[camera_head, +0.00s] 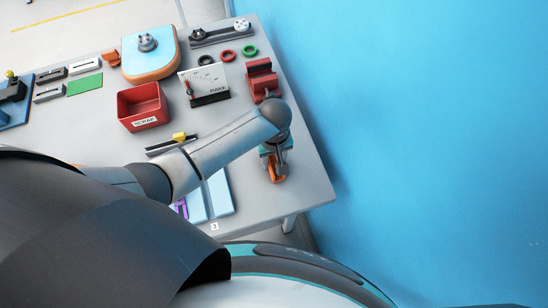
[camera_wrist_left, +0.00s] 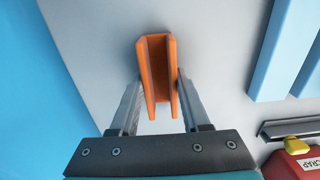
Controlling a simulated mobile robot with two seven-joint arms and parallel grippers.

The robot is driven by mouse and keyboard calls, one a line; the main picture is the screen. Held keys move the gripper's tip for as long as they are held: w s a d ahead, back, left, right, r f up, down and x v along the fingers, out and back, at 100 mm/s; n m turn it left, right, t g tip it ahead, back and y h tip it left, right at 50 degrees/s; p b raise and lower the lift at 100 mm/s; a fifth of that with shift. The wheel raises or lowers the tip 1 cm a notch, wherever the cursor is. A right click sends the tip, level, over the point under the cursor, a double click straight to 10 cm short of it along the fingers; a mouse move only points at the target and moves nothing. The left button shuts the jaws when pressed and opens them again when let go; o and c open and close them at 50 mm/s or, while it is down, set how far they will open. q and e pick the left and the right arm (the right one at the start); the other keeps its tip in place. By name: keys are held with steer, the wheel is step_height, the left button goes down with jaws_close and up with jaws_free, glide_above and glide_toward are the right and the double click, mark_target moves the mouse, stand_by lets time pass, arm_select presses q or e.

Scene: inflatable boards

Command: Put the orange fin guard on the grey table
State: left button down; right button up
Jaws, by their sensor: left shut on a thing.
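The orange fin guard (camera_head: 277,179) is a U-shaped channel piece near the front right corner of the grey table (camera_head: 303,196). My left gripper (camera_head: 274,168) is shut on it, seen from above in the head view. In the left wrist view, the orange fin guard (camera_wrist_left: 157,72) sits between the two fingers of my left gripper (camera_wrist_left: 158,92), with the grey table top (camera_wrist_left: 215,60) behind it. I cannot tell whether the guard touches the table or is held just above it. My right gripper is not in view.
Light blue strips (camera_head: 217,194) lie left of the gripper. A red SCRAP bin (camera_head: 143,105), a gauge board (camera_head: 204,84) and a red stand (camera_head: 261,78) stand farther back. A blue wall (camera_head: 430,130) is on the right. Bare table surrounds the guard.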

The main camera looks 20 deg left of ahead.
mark_target(274, 165)
arm_select(q)
steer(key=shift+c, duration=1.9)
jaws_free()
step_height(274, 165, up, 12)
steer(key=p, duration=0.3)
steer(key=shift+r, duration=0.15)
